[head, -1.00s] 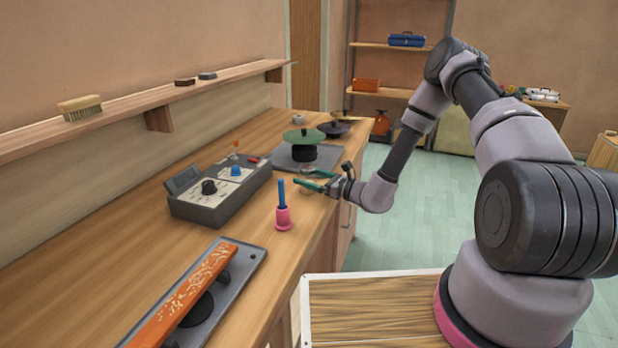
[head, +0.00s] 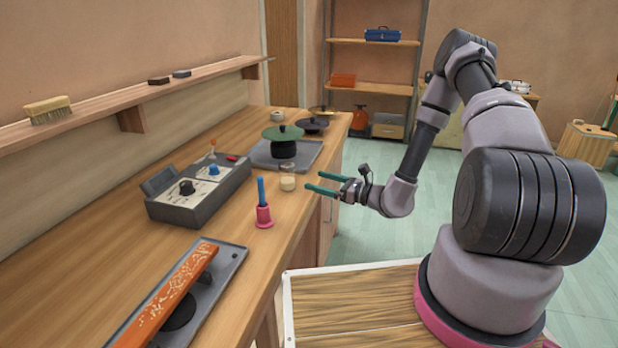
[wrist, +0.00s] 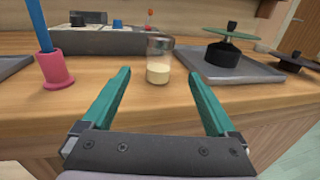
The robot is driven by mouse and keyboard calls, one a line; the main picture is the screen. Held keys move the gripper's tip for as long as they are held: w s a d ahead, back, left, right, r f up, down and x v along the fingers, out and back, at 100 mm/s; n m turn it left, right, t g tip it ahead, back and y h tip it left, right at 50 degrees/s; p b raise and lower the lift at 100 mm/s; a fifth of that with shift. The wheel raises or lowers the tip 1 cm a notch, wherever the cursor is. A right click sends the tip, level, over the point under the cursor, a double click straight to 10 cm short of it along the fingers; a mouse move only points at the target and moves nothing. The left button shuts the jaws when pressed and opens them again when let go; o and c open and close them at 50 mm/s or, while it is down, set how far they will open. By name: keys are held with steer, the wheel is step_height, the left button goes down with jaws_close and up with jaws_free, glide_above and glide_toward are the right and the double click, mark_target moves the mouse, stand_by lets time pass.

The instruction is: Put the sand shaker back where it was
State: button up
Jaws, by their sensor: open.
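The sand shaker looks like the small clear glass jar (head: 288,178) with pale sand in its lower part. It stands upright on the bench (head: 222,222) near the front edge, between the pink bell-shaped holder and the tray with the green disc. In the wrist view the jar (wrist: 158,62) is ahead of the fingers and apart from them. My gripper (head: 321,184) has green fingers, is open and empty, and is to the right of the jar at the bench edge. In the wrist view the fingers (wrist: 161,86) are spread wide with nothing between them.
A pink holder with a blue handle (head: 264,216) stands left of the jar. A grey control box (head: 200,192) is behind it. A grey tray (head: 262,152) bears a dark pot with a green disc (head: 282,132). An orange speckled bar (head: 172,295) lies at the near left.

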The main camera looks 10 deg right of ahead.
steer(key=s+r+n+g+h, duration=0.1)
steer(key=s+r+n+g, duration=0.35)
steer(key=r, duration=0.25)
steer(key=s+a+r+n+g, duration=0.1)
steer(key=s+r+n+g, duration=0.2)
steer(key=r+n, duration=0.3)
steer(key=s+r+n+g+h, duration=0.1)
steer(key=s+r+n+g, duration=0.3)
steer(key=r, duration=0.4)
steer(key=s+d+r+n+t+h, duration=0.3)
steer(key=s+d+r+t+h, duration=0.1)
steer(key=r, duration=0.5)
steer(key=s+d+r+n+t+h, duration=0.3)
steer(key=s+d+r+h, duration=0.3)
steer(key=s+d+r, duration=0.2)
steer(key=shift+s+d+r+t+h, duration=0.4)
steer(key=shift+s+d+t, duration=0.2)
steer(key=shift+s+t, duration=0.05)
